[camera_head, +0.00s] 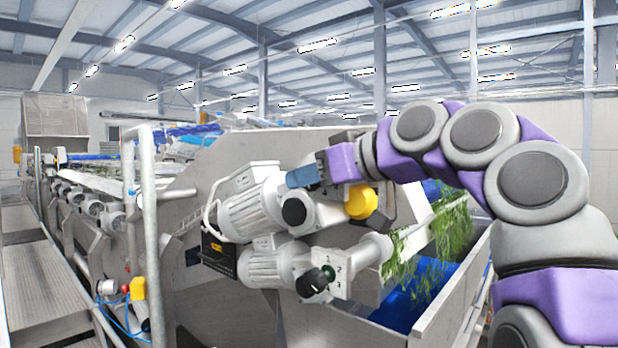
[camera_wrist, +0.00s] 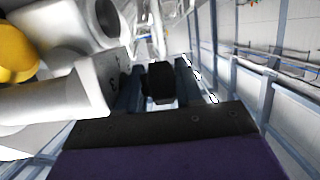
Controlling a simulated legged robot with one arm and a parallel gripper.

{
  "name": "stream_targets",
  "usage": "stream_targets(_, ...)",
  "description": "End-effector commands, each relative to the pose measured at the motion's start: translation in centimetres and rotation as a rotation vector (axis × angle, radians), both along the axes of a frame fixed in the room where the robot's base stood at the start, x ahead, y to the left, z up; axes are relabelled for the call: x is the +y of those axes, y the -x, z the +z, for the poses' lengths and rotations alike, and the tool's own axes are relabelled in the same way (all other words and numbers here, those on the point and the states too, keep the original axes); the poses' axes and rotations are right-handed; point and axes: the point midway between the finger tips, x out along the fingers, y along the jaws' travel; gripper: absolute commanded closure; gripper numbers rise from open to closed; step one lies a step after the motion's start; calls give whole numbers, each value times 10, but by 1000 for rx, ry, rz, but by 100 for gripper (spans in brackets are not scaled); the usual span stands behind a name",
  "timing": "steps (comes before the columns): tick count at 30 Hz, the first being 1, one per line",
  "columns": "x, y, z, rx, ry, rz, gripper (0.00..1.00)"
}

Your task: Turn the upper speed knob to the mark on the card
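My gripper (camera_head: 303,177) is at the upper motor unit, with its blue fingers pointing left. In the wrist view its dark fingers (camera_wrist: 160,88) stand either side of a black knob (camera_wrist: 160,80), the upper speed knob. A gap shows on the knob's left; contact on the right is unclear. The upper knob is hidden behind the gripper in the head view. A pale plate with dark marks (camera_wrist: 117,78) is beside the left finger; its marks are too small to read. The lower knob (camera_head: 312,282), black, sits on a numbered plate. I cannot make out the card.
The upper motor (camera_head: 255,210) and a yellow cap (camera_head: 361,202) are close to the gripper. A black box with a yellow label (camera_head: 217,252) is at the left. A metal trough (camera_head: 455,305) with hanging greens (camera_head: 452,225) is at right. A handrail (camera_head: 147,220) stands left.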

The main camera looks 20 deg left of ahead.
Motion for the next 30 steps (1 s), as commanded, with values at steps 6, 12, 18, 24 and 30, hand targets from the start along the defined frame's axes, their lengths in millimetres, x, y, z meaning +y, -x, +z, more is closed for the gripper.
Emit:
stream_targets(6,0,2,1,-1,0,0,66)
stream_targets(12,-8,4,3,-2,-1,0,66)
stream_targets(18,-40,18,14,-3,-1,1,66)
stream_targets(24,-81,34,26,-2,-2,0,66)
stream_targets(30,-117,49,39,-1,0,-1,66)
